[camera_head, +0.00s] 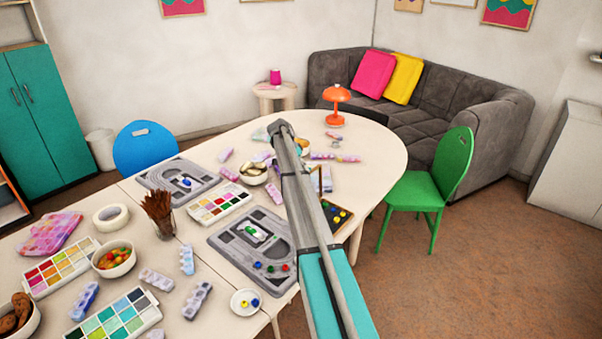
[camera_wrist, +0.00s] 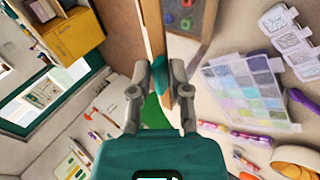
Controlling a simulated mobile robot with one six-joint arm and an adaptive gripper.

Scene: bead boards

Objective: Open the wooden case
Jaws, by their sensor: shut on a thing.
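The wooden case (camera_head: 341,219) lies near the right edge of the table, partly hidden behind my arm. Its dark inside with several coloured beads shows to the right of the arm. A thin wooden edge, apparently its lid (camera_head: 321,184), stands raised at its far side. In the wrist view the lid (camera_wrist: 154,28) shows almost edge-on, with the dark case inside and beads (camera_wrist: 185,20) to its right. My gripper (camera_wrist: 160,76) is shut on the lid's edge. The fingers are hidden behind my arm in the head view.
Grey bead boards (camera_head: 252,246), paint palettes (camera_head: 219,204), bowls and loose bead boxes crowd the table left of my arm. An orange lamp (camera_head: 337,103) stands at the far end. A green chair (camera_head: 426,190) stands close on the right. Floor is free at lower right.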

